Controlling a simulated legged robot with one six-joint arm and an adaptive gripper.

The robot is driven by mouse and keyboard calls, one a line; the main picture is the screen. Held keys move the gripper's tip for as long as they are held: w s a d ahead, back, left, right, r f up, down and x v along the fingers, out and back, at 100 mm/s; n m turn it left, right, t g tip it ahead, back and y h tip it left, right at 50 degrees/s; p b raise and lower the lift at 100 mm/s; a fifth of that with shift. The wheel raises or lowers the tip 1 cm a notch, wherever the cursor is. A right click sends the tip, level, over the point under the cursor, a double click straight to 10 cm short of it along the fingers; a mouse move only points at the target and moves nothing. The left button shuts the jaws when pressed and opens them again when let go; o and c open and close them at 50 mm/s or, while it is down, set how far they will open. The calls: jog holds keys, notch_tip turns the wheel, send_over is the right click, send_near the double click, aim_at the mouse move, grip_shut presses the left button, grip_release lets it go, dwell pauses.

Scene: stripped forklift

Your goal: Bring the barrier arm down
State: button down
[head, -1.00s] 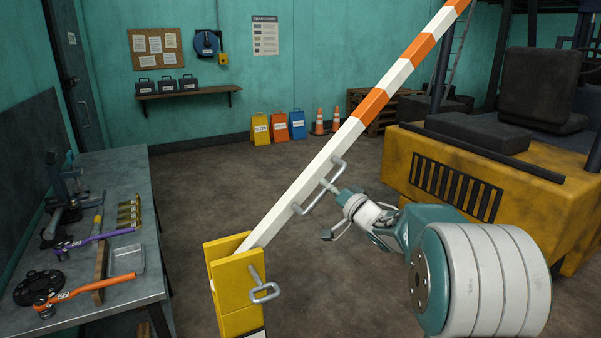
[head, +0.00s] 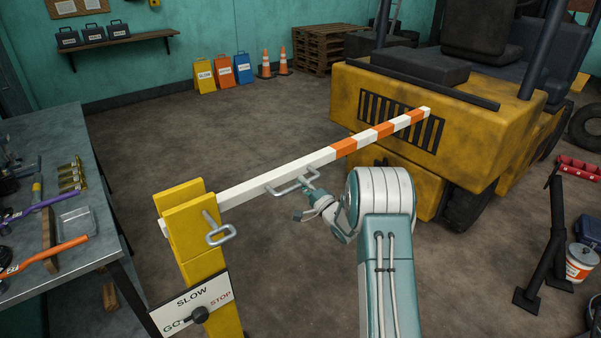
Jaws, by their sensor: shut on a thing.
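The white and orange barrier arm (head: 290,168) slopes slightly up to the right from the yellow post (head: 186,225), with its tip in front of the forklift. A metal handle (head: 278,190) sits on its near side. My gripper (head: 306,182) is at the right part of this handle and shut on it; the fingertips are small and partly hidden by the handle. A second metal loop (head: 222,234) is on the post's side. A sign (head: 192,302) reading SLOW, GO and STOP, with a black knob, is on the post.
A workbench (head: 95,222) with tools stands at the left. The yellow forklift (head: 350,140) stands behind the arm's tip. A black stand (head: 549,250) and a white bucket (head: 581,262) are at the right. The floor between the post and the back wall is clear.

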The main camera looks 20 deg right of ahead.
jog(key=shift+d+f+m, duration=0.1)
jog(key=shift+f+m, duration=0.2)
jog(key=shift+f, duration=0.35)
jog(key=shift+s+f, duration=0.1)
jog(key=shift+f, duration=0.05)
jog(key=c, duration=0.6)
grip_release()
jog(key=shift+f, duration=0.1)
jog(key=shift+d+r, duration=0.1)
jog(key=shift+r, duration=0.1)
jog(key=v, duration=1.2)
jog(key=shift+f, duration=0.15)
